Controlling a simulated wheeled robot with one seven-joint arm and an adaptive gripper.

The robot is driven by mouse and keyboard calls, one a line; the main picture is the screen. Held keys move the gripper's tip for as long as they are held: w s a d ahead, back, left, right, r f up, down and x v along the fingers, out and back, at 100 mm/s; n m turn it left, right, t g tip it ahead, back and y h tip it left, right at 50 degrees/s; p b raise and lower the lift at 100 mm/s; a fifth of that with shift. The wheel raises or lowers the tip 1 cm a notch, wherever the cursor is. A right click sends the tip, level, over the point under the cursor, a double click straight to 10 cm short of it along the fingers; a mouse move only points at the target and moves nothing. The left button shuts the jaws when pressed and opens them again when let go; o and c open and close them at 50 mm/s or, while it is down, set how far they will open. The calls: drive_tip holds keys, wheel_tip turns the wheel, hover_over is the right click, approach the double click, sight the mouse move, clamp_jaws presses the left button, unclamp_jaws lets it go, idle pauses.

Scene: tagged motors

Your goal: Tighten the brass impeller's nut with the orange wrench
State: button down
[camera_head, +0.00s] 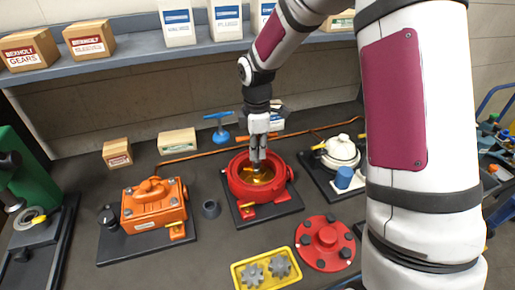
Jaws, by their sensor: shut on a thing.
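The brass impeller (261,177) sits inside a round red housing (240,186) on a black base plate, in the middle of the bench. My gripper (257,160) points straight down into the housing's opening. Its fingers are close together, shut on the upper middle part of the impeller. Whether they hold its hub or a nut there is too small to tell.
An orange motor (154,204) stands at left and a white-topped one (341,150) at right. In front are a red round cover (325,244) and a yellow tray (239,277) with grey gears. A blue-handled tool (219,127) and an orange cable (205,153) lie behind. My arm hides the right.

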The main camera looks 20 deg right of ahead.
drive_tip(key=shift+f, duration=0.15)
idle(0.3)
drive_tip(key=shift+f, duration=1.1)
drive_tip(key=m+b, duration=0.1)
drive_tip(key=m, duration=0.5)
drive_tip(key=shift+f, duration=0.15)
drive_tip(key=m, duration=0.9)
drive_tip(key=shift+f+m, duration=0.1)
drive_tip(key=shift+m, duration=0.3)
drive_tip(key=m, duration=0.3)
drive_tip(key=shift+s+m+p, duration=0.1)
drive_tip(key=shift+m+p, duration=0.2)
drive_tip(key=shift+p, duration=0.05)
drive_tip(key=m, duration=0.5)
drive_tip(key=shift+p, duration=0.4)
drive_tip(key=m, duration=0.4)
drive_tip(key=shift+f, duration=0.15)
